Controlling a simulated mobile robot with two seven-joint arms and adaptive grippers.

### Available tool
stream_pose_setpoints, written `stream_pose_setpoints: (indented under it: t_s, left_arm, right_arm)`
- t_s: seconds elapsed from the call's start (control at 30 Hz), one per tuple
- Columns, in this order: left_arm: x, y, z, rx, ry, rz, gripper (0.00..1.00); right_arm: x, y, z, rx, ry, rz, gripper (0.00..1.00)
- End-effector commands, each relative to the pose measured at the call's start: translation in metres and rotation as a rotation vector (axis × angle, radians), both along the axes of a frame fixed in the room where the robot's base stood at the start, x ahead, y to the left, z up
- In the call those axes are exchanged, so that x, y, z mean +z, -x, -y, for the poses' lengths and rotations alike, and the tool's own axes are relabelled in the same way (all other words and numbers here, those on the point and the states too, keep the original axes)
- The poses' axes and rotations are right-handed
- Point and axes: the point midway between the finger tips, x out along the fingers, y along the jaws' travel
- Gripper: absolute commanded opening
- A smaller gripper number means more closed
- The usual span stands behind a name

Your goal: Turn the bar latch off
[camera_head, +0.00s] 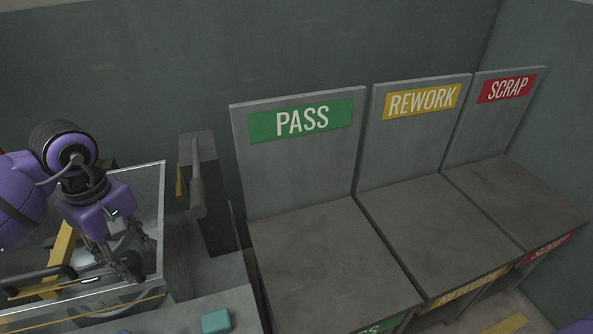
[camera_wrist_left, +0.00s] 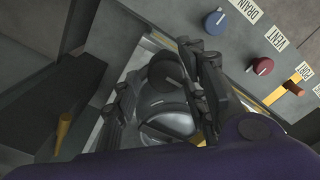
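I cannot tell for sure which part is the bar latch. A yellow bar (camera_head: 61,254) with a black handle (camera_head: 40,281) shows at the left in the head view. In the left wrist view, a yellow strip with a brown grip (camera_wrist_left: 293,88) sits on the grey panel. My left gripper (camera_head: 126,262) is over the glass-walled tank (camera_head: 158,215). In the left wrist view its fingers (camera_wrist_left: 163,100) are apart, with a round metal part (camera_wrist_left: 167,110) visible beyond them. I see nothing held. My right gripper is out of view.
A grey post with a lever (camera_head: 197,185) stands right of the tank. PASS (camera_head: 330,255), REWORK (camera_head: 435,230) and SCRAP (camera_head: 515,195) bays lie to the right, with empty tops. A teal block (camera_head: 216,321) lies in front. Blue (camera_wrist_left: 215,21) and red (camera_wrist_left: 262,66) knobs are on the panel.

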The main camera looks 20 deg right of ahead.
Motion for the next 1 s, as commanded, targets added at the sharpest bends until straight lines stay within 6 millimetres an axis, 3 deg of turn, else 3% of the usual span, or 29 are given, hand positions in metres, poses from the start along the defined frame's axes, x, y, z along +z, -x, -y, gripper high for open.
stream_pose_setpoints:
  t_s: [0.17,0.43,0.73,1.0]
  left_arm:
    - [-0.015,0.000,0.000,0.000,0.001,-0.001,0.40]
    - [-0.017,0.000,0.000,0.001,0.001,0.000,0.40]
    - [-0.017,0.000,0.001,0.000,0.003,0.001,0.03]
    - [-0.016,-0.001,0.002,0.016,0.006,0.005,0.01]
  right_arm:
    - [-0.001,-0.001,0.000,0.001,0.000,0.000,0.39]
    - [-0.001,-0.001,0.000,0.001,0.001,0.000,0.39]
    - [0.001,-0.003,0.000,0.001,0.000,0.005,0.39]
    - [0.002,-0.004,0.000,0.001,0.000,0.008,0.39]
